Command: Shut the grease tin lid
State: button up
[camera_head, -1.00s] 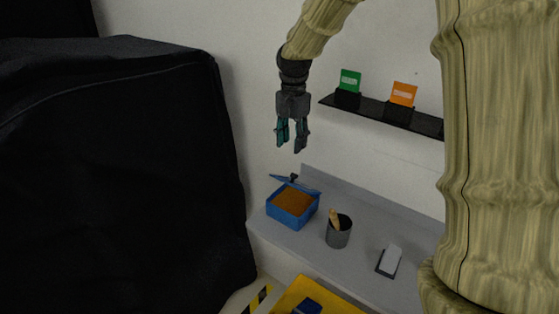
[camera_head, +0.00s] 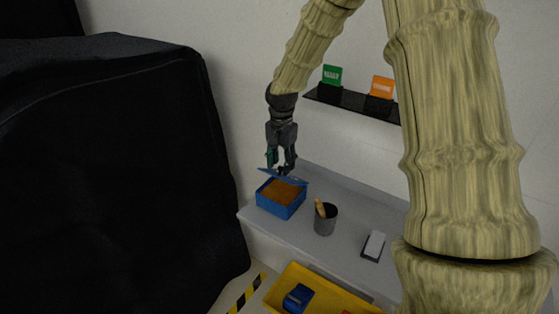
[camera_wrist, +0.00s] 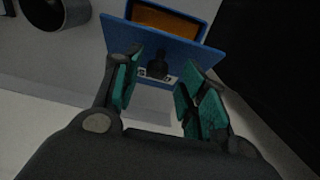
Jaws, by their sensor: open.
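The blue grease tin (camera_head: 270,207) stands on the grey bench, filled with brown grease (camera_head: 284,193). Its blue lid (camera_head: 298,181) is open, tilted up at the tin's back edge. In the wrist view the lid (camera_wrist: 130,37) shows with a dark knob (camera_wrist: 158,66) on its outer face, and brown grease shows beyond it. My gripper (camera_head: 280,166) points down just behind and above the lid. In the wrist view its open fingers (camera_wrist: 160,65) appear on either side of the knob. I cannot tell whether they touch it.
A grey cup (camera_head: 326,225) holding a wooden-handled tool stands right of the tin. A white-topped block (camera_head: 374,245) lies farther right. A black shelf (camera_head: 350,100) with green and orange cards is above. A black covered cart (camera_head: 110,180) fills the left. A yellow tray (camera_head: 325,293) is in front.

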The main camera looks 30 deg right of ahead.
jog(key=shift+s+r, duration=0.5)
jog(key=shift+s, duration=0.4)
jog(key=shift+w+a+f, duration=0.1)
jog(key=shift+w+f, duration=0.5)
jog(key=shift+w, duration=0.35)
jog(key=c, duration=0.6)
jog(key=shift+s+r, duration=0.1)
grip_shut()
jog(key=shift+s+r, duration=0.15)
jog(key=shift+s, duration=0.1)
